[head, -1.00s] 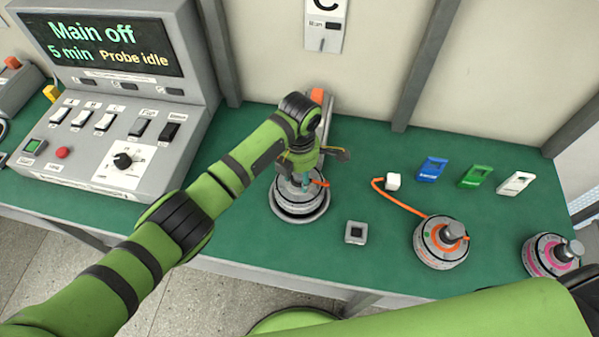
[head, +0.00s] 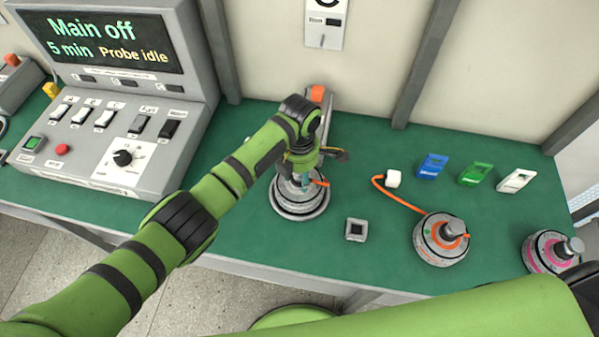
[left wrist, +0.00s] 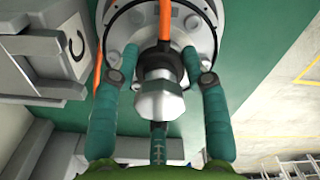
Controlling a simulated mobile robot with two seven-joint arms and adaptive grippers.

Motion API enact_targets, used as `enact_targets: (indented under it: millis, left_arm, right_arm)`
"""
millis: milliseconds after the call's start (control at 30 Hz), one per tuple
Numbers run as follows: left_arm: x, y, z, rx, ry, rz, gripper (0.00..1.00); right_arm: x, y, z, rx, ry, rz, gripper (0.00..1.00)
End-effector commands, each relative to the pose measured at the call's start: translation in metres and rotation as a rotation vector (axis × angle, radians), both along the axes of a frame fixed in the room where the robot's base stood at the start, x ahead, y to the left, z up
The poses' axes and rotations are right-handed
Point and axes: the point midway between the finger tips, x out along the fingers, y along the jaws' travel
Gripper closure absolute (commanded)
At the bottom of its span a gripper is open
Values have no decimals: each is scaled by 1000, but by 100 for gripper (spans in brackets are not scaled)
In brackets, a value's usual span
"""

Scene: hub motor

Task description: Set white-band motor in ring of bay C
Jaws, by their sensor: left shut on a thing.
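A motor (head: 294,193) with a light band sits at the grey ring (head: 300,214) of the bay under the sign C. It looks upright; I cannot tell whether it is fully seated. My left gripper (head: 305,180) is above it, shut on it, and partly hides its top. In the left wrist view my left gripper (left wrist: 160,82) has one finger on each side of the motor's silver shaft end (left wrist: 160,100). The motor's pale round face (left wrist: 125,30) and its orange cable (left wrist: 98,72) also show there. My right gripper is not in view.
An orange-band motor (head: 440,240) with a cable and a pink-band motor (head: 549,252) stand to the right. A small grey square block (head: 355,230) is close to the ring. Blue (head: 432,166), green (head: 475,174) and white (head: 516,181) tags lie behind. A control console (head: 110,100) stands left.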

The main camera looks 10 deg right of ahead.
Motion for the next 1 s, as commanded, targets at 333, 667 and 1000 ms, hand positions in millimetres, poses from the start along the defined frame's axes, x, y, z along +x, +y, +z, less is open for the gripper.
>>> enact_targets:
  millis: [333,667,1000]
  left_arm:
    - [1,-2,-3,-5,-5,-2,100]
    - [1,-2,-6,-3,-4,-1,27]
    - [0,0,-5,1,1,0,27]
  right_arm:
    - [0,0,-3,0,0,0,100]
    - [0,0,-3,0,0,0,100]
    - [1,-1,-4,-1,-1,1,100]
